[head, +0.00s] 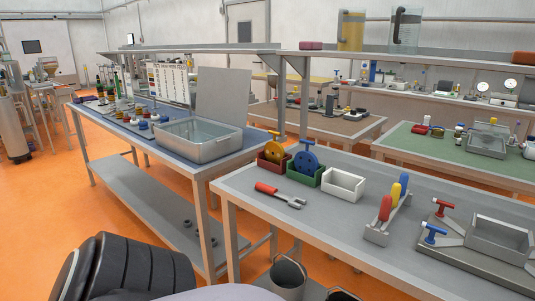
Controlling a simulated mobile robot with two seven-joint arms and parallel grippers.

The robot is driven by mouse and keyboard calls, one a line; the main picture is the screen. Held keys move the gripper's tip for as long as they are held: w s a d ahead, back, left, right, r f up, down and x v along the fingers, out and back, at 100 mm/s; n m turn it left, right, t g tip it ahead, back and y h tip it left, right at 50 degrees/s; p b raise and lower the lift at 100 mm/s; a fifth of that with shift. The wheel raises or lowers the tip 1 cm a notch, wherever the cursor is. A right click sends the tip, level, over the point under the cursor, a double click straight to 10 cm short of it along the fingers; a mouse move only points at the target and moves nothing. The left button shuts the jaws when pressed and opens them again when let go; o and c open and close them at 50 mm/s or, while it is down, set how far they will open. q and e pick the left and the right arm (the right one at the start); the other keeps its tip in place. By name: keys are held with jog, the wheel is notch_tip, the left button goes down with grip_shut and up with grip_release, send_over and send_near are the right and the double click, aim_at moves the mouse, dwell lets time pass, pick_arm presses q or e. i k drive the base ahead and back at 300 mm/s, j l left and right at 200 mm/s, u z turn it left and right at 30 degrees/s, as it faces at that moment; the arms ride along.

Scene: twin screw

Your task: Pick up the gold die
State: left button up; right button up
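The gold die (274,151) looks like a round yellow disc with dark holes, standing in a small red bin (268,167) at the back left of the near grey bench (320,215). The bin's wall hides its lower part. A blue disc (307,156) stands in a green bin (303,180) just to the right, and a white bin (343,184) follows it. Neither of my grippers shows in the head view. A dark ribbed part, probably of my own arm, fills the lower left corner.
A red-handled fork-shaped tool (281,195) lies in front of the bins. A rack with red, yellow and blue handles (386,215) and a metal fixture (480,245) stand to the right. A shelf rail runs above the bench. A bucket (288,279) stands below.

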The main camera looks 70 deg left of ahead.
aim_at(274, 152)
jog(key=u, duration=2.05)
jog(key=z, duration=0.65)
jog(key=j+z, duration=0.15)
jog(key=z, duration=0.2)
jog(key=j+z, duration=0.15)
jog(key=z, duration=0.2)
jog(key=j+z, duration=0.15)
jog(key=z, duration=0.2)
jog(key=k+j+z, duration=0.15)
jog(key=j+z, duration=0.2)
jog(key=k+j+z, duration=0.15)
jog(key=j+z, duration=0.2)
jog(key=k+j+z, duration=0.55)
jog(key=k+j, duration=0.5)
jog(key=k, duration=0.05)
